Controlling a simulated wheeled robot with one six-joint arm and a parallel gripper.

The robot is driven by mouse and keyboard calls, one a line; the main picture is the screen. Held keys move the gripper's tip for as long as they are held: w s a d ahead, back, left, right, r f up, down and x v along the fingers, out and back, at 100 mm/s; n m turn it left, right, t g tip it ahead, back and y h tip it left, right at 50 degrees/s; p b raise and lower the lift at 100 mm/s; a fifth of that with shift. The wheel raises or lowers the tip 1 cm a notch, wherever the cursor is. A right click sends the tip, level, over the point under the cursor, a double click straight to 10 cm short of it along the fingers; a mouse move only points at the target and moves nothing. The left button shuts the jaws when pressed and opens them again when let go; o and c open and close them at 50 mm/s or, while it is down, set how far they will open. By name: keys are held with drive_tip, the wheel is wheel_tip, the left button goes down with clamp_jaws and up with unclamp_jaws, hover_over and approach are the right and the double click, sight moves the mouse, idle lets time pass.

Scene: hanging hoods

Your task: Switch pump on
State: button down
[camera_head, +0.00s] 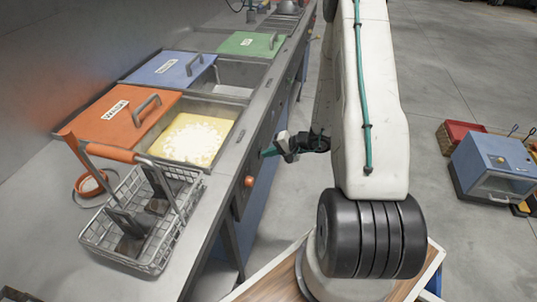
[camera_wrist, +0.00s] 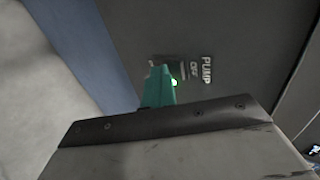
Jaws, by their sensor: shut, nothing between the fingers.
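In the wrist view, a dark panel (camera_wrist: 225,40) carries the white label PUMP (camera_wrist: 207,70) and the word OFF (camera_wrist: 194,68) beside a dark switch (camera_wrist: 170,61). The second word on the switch's other side is mostly hidden. A small green light (camera_wrist: 174,82) glows right by my teal fingertip. My gripper (camera_wrist: 159,86) is shut and empty, with its tip at or very near the switch; contact cannot be told. In the head view my gripper (camera_head: 267,152) points at the front of the counter, and the pump switch cannot be made out there.
The counter holds a wire basket (camera_head: 140,218) with an orange handle, and orange (camera_head: 112,118), blue (camera_head: 170,68) and green (camera_head: 250,44) lids. An open basin (camera_head: 222,108) holds foamy yellow liquid. An orange knob (camera_head: 250,182) sits on the counter front.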

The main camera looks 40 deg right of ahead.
drive_tip(key=shift+r, duration=0.55)
drive_tip(key=f+v, duration=0.1)
drive_tip(key=v, duration=1.2)
drive_tip(key=shift+s+d, duration=0.4)
drive_tip(key=shift+s, duration=0.15)
drive_tip(key=x, duration=1.4)
drive_tip(key=shift+w, duration=0.15)
